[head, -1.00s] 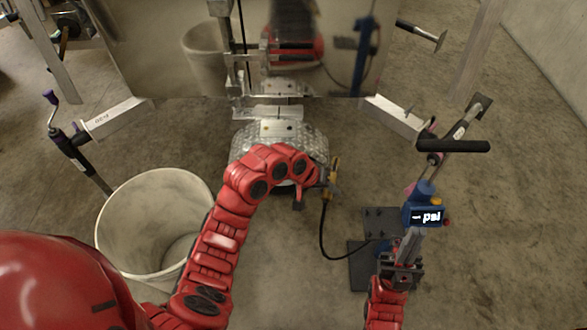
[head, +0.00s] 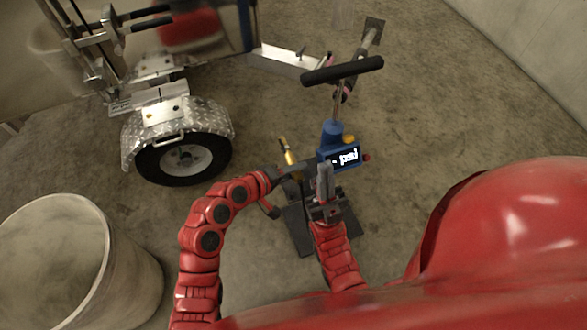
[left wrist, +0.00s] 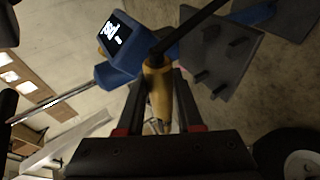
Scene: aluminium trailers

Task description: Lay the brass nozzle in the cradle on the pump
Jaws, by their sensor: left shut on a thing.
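The brass nozzle (head: 287,150) is in my left gripper (head: 291,174), just left of the pump. In the left wrist view the nozzle (left wrist: 158,88) sits between the two dark fingers, with its black hose running up to the right. The blue pump (head: 333,140) has a lit psi display, a black T-handle on top and a dark base plate (head: 296,232) on the floor. The pump head also shows in the left wrist view (left wrist: 123,45). My right gripper (head: 325,182) is at the pump's column; its fingers are not clear. I cannot make out the cradle.
A trailer wheel (head: 187,158) under a bright tread-plate fender (head: 180,120) stands at the upper left. A large pale bucket (head: 75,265) is at the lower left. An aluminium trailer arm (head: 288,60) reaches behind the pump. Concrete floor is open to the right.

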